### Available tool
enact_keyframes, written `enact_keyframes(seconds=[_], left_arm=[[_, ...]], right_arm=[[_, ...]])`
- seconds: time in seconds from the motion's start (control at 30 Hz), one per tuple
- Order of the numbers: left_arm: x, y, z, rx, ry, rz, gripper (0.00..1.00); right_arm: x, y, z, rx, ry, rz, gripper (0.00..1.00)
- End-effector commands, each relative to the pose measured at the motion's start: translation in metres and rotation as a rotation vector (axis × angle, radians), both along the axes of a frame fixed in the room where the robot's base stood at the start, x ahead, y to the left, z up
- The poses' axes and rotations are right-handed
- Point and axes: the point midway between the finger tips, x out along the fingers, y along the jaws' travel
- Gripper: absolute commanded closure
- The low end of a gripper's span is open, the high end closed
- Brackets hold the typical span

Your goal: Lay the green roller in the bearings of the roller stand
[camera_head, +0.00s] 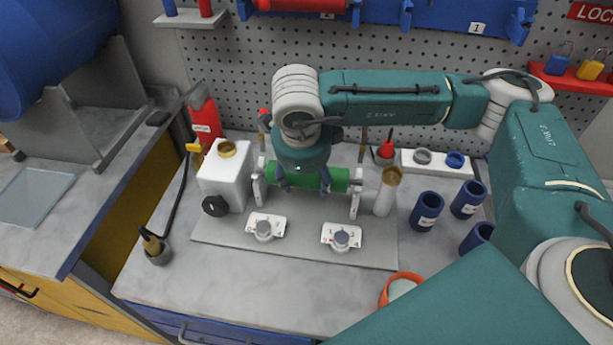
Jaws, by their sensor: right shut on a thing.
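The green roller (337,179) lies level between the two white uprights of the roller stand (355,202). My right gripper (305,183) reaches down from above and is shut around the roller's middle. The roller's ends are close to the tops of the uprights. I cannot tell whether they rest in the bearings or hang just above. The stand is on a grey base plate (300,247). My left gripper is not in view.
A white tank (226,175) stands left of the roller, and a white cylinder with a brown top (386,193) stands right. Two dial blocks (266,227) (342,237) are in front. Dark blue cups (427,212) and an orange-rimmed container (402,288) are at right.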

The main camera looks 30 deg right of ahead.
Motion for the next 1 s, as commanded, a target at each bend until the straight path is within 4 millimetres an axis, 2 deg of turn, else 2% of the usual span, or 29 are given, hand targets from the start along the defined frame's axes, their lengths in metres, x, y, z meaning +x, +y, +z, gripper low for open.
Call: enact_keyframes(seconds=[0.23,0.27,0.37,0.63,0.77,0.87,1.0], left_arm=[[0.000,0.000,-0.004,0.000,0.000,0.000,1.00],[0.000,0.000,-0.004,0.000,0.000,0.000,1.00],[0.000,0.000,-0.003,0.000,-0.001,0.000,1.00],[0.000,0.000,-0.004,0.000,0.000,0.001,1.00],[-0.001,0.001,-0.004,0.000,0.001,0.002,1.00],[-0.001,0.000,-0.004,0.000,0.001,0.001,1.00],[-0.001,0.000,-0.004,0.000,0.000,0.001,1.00]], right_arm=[[0.000,0.000,-0.002,0.001,-0.002,0.001,0.62],[0.000,0.000,-0.002,0.001,-0.002,0.001,0.37],[0.000,0.000,-0.002,0.000,-0.001,0.000,0.17],[-0.001,0.000,-0.003,0.000,0.002,0.001,0.17],[-0.001,0.002,0.003,0.001,0.000,0.001,0.17],[-0.004,0.005,0.016,0.002,-0.003,0.002,0.17],[-0.011,0.010,0.045,0.002,-0.004,0.003,0.17]])
